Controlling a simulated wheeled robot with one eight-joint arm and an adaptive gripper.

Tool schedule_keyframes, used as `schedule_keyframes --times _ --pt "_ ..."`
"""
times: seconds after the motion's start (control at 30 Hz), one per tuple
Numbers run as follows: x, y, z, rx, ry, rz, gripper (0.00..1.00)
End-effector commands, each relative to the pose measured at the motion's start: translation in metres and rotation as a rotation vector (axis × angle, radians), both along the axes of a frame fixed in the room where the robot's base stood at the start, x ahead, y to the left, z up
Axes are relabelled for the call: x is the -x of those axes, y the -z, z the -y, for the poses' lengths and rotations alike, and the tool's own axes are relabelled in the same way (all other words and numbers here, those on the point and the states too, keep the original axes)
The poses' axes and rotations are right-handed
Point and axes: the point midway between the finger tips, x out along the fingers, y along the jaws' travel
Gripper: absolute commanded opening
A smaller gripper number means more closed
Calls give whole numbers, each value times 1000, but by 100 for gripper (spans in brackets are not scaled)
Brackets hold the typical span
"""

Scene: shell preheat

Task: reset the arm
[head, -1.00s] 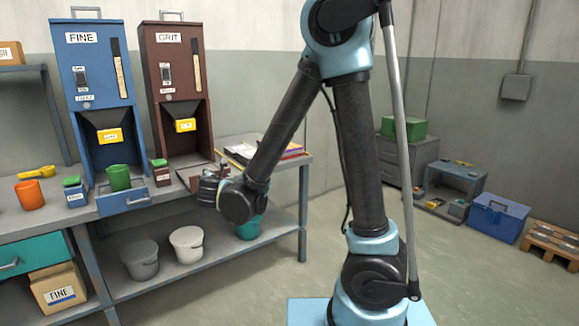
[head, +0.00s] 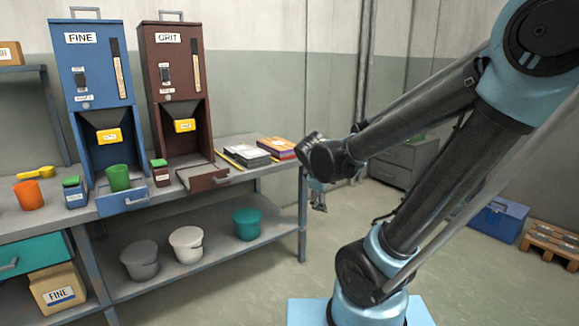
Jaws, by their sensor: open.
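My gripper (head: 319,200) hangs at the right end of the workbench (head: 255,180), past its edge, with its fingers pointing down. It is small in the head view, open, and nothing shows between its fingers. My arm is folded back to the right, in front of the far floor area. The blue FINE dispenser (head: 85,70) and the brown GRIT dispenser (head: 172,60) stand on the bench. A green cup (head: 118,178) sits on the pulled-out blue tray (head: 122,203) under the FINE dispenser. The brown tray (head: 205,180) under the GRIT dispenser is empty.
An orange cup (head: 29,195) and a yellow scoop (head: 36,172) are at the bench's left. Books (head: 280,148) lie at its right end. Several buckets, including a teal one (head: 247,223), stand on the lower shelf. A blue box (head: 497,221) and a pallet (head: 553,243) are on the floor at right.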

Motion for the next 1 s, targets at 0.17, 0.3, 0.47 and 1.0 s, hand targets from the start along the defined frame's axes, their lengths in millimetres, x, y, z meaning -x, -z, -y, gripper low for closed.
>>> schedule_keyframes --times 0.17,0.3,0.47,1.0 --pt "41 12 38 -149 236 -52 82" --pt "75 21 58 -265 420 -89 82" --pt "113 33 71 -397 631 -125 82" --pt "176 54 70 -641 1014 -188 82"
